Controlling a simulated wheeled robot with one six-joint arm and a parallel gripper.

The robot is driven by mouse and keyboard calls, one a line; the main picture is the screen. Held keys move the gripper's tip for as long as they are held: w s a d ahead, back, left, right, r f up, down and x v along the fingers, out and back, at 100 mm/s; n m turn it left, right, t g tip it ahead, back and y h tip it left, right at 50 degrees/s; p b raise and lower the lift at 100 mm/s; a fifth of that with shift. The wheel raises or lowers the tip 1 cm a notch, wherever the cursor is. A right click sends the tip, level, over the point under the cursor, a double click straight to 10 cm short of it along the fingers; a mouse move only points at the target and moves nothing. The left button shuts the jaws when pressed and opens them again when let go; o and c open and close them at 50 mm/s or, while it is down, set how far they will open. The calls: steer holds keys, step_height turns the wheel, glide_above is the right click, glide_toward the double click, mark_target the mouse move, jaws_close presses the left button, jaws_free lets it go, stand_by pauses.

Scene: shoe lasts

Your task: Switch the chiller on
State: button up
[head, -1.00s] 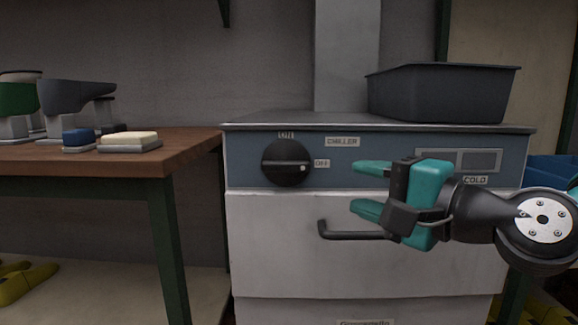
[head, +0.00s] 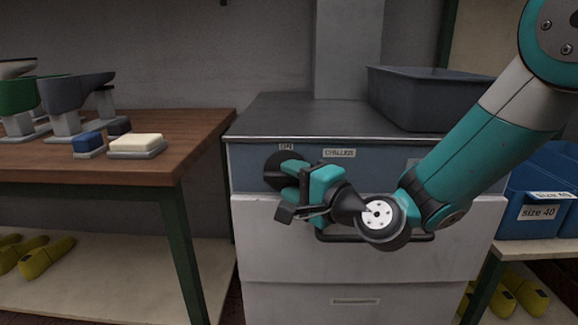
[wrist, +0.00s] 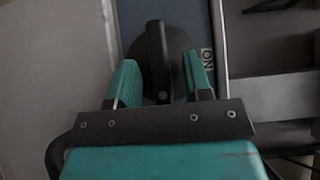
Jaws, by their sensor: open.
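The chiller (head: 262,215) is a pale cabinet with a blue control strip. Its round black knob (head: 273,168) is mostly hidden behind my gripper (head: 284,180) in the head view. In the wrist view the knob (wrist: 177,50) shows its raised bar, with a white dot at the bar's lower end, a quarter turn away from the ON label (wrist: 207,56). My open gripper (wrist: 162,78) has one teal finger on each side of the bar, with gaps between. I cannot tell whether the fingertips touch the knob's face. The OFF label is hidden now.
A dark bin (head: 440,98) stands on the chiller's top. A black handle (head: 335,238) runs below my gripper. A wooden table (head: 130,170) with shoe lasts and brushes is at left. A blue "size 40" crate (head: 520,210) is at right.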

steer(key=shift+w+a, duration=0.45)
steer(key=shift+w, duration=0.05)
jaws_close()
steer(key=shift+r+p, duration=0.1)
steer(key=shift+p, duration=0.35)
